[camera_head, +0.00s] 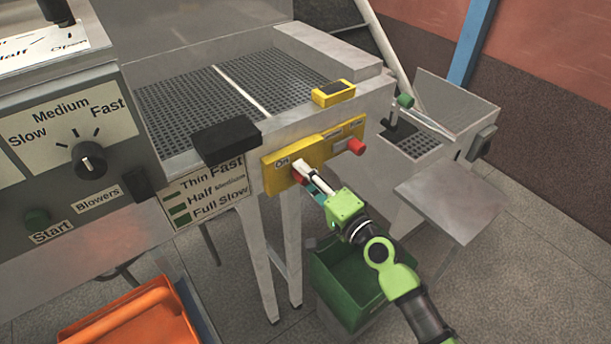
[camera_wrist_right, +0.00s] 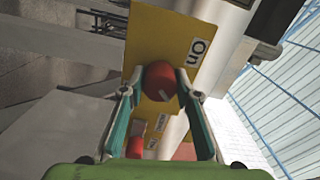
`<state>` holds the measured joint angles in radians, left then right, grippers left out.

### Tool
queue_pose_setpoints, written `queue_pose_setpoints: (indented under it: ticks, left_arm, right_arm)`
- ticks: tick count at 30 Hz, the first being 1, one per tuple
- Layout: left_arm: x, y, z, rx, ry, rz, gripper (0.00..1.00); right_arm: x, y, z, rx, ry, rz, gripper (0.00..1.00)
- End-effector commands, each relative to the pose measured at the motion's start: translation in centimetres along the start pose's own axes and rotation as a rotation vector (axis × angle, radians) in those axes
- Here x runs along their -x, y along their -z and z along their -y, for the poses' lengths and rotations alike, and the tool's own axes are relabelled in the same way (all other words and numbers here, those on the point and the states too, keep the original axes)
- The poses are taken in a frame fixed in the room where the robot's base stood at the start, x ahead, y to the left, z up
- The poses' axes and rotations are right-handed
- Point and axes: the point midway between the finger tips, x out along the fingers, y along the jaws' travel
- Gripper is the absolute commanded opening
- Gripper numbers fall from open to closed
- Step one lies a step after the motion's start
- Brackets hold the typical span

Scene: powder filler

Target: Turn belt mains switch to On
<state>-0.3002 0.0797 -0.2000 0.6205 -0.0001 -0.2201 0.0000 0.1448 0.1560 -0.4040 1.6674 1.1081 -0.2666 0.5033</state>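The belt mains switch (camera_head: 297,177) is a red knob on a yellow panel (camera_head: 276,184), beside an "On" label. In the right wrist view the red knob (camera_wrist_right: 160,80) sits between my fingertips, with the "On" label (camera_wrist_right: 197,50) to its upper right. My right gripper (camera_head: 303,173) reaches the panel from the lower right. Its fingertips (camera_wrist_right: 160,73) lie against both sides of the knob and appear shut on it. The fingers hide part of the knob in the head view. My left gripper is not in view.
Another red button (camera_head: 356,146) sits at the panel's right end; it also shows in the wrist view (camera_wrist_right: 135,147). A black box (camera_head: 225,140) juts out left of the panel. A green bin (camera_head: 345,285) stands below my right arm, an orange crate (camera_head: 130,325) at lower left.

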Motion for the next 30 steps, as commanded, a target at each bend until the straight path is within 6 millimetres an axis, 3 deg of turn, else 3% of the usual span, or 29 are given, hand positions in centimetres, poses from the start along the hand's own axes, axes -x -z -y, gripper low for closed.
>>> queue_pose_setpoints:
  ticks: [14,30]
  left_arm:
    - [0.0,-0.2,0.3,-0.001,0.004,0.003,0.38]
    - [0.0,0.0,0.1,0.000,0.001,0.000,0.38]
  right_arm:
    - [0.5,0.0,-0.1,0.002,-0.001,0.000,0.45]
    - [10.5,0.0,-0.1,0.004,-0.003,0.002,0.45]
